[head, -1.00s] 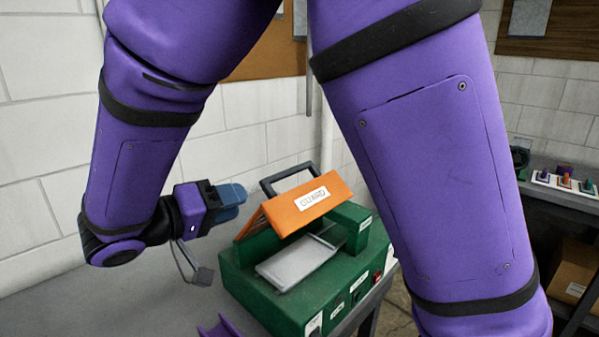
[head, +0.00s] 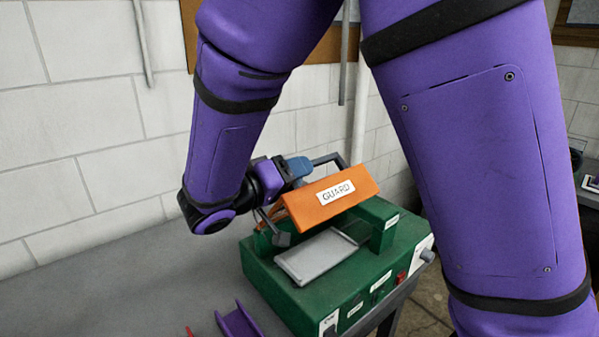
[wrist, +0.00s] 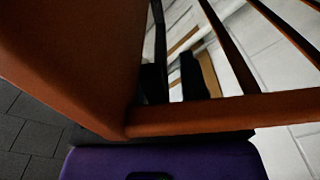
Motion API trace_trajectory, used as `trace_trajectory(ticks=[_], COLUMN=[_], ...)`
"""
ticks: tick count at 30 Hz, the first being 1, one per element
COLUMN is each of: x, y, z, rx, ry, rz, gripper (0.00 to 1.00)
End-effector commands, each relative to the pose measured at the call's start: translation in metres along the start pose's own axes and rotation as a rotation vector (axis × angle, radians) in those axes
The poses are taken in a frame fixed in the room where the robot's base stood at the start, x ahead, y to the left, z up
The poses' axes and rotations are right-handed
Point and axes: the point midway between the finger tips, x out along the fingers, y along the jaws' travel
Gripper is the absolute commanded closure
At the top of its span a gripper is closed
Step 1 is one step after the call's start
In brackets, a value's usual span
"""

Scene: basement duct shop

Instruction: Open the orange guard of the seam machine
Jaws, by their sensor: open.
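The orange guard (head: 338,202), labelled GUARD, sits above the silver plate (head: 316,257) of the green seam machine (head: 295,298). Its front panel slopes, and a gap shows between it and the plate. A black handle (head: 330,160) rises behind the guard. The guard hides part of my wrist, and I cannot tell whether the fingers touch the handle. In the wrist view, the guard (wrist: 70,60) fills the left side, very near; the fingertips are not clear there.
The machine stands on a grey bench (head: 140,285) against a white block wall (head: 80,110). A purple bracket (head: 238,322) lies at the bench front. A red switch (head: 401,277) and a grey knob (head: 428,256) are on the machine's right. The bench to the left is clear.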

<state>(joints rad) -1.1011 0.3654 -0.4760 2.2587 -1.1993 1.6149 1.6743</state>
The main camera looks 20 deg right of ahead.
Motion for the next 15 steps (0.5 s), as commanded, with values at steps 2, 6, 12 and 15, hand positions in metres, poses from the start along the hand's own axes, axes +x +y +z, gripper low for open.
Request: trace_trajectory(ticks=[2,6,12,15], x=[0.0052,0.0088,0.0087,0.0086], y=[0.0002,0.0000,0.0000,0.0000], z=[0.0002,0.0002,0.0002,0.0002], rx=[0.000,0.000,0.000,0.000], ry=[-0.002,-0.001,-0.001,-0.001], rz=[0.000,-0.001,-0.001,-0.001], gripper=[0.60,0.60,0.60,0.80])
